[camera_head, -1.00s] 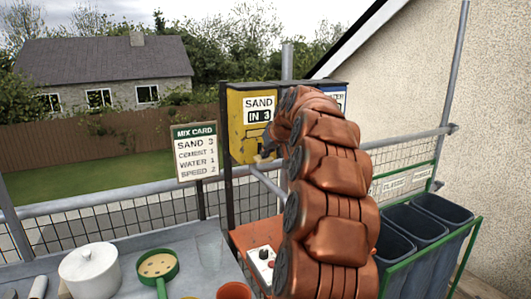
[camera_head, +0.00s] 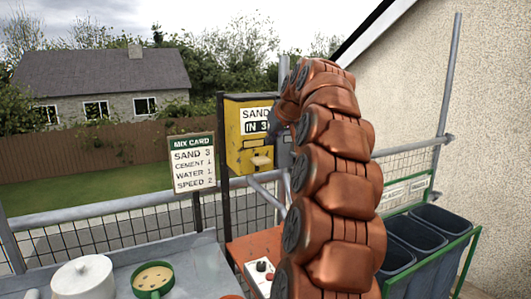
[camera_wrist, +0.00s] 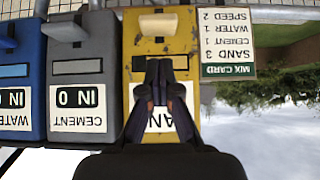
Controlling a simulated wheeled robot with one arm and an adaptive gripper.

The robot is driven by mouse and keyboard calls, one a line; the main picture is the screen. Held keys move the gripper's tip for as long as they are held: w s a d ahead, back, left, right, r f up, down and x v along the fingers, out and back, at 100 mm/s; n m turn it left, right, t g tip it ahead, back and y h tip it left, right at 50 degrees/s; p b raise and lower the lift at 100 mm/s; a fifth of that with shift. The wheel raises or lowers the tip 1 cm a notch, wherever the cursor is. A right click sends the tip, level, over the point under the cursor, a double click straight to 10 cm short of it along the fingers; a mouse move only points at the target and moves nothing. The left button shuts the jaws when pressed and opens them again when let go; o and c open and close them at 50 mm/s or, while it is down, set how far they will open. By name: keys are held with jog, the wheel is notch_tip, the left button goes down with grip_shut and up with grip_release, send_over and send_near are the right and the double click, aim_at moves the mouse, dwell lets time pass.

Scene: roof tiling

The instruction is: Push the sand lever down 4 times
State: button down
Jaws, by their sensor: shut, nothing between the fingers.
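The yellow sand dispenser (camera_head: 248,122) stands on a dark frame, with a SAND label and a counter reading IN 3. Its pale lever (camera_head: 260,161) sticks out low on the front. In the wrist view, which is upside down, the lever (camera_wrist: 158,24) shows on the yellow box at the top of the picture. My gripper (camera_wrist: 159,64) is shut and empty, in front of the dispenser's face, and covers part of its label. It appears apart from the lever. In the head view my arm hides most of the gripper.
In the wrist view, a grey cement dispenser (camera_wrist: 82,75) reading IN 0 and a blue water dispenser (camera_wrist: 22,80) stand beside the sand one. A mix card (camera_head: 192,165) lists sand 3. A white pot (camera_head: 83,279) and green sieve (camera_head: 153,279) sit on the bench; bins stand right.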

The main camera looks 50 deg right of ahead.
jog(key=shift+v, duration=1.3)
jog(key=s+a+f+n+g+y, duration=0.1)
jog(key=a+f, duration=0.4)
jog(key=a, duration=0.5)
jog(key=s+a+f+n+g+y, duration=0.15)
jog(key=a+f, duration=0.25)
jog(key=a, duration=0.5)
jog(key=s+a+f+n+g+y, duration=0.15)
jog(key=a+f, duration=0.35)
jog(key=a, duration=0.5)
jog(key=s+a+f+g, duration=0.2)
jog(key=s+a+f, duration=0.2)
jog(key=s, duration=0.5)
jog(key=s+a+f+g, duration=0.2)
jog(key=s+a+f, duration=0.2)
jog(key=s+f, duration=0.4)
jog(key=s+a+f+g+h, duration=0.1)
jog(key=s+a+f, duration=0.4)
jog(key=s, duration=0.5)
jog(key=shift+s+f+g, duration=0.15)
jog(key=shift+f+g, duration=0.55)
jog(key=shift+f, duration=0.15)
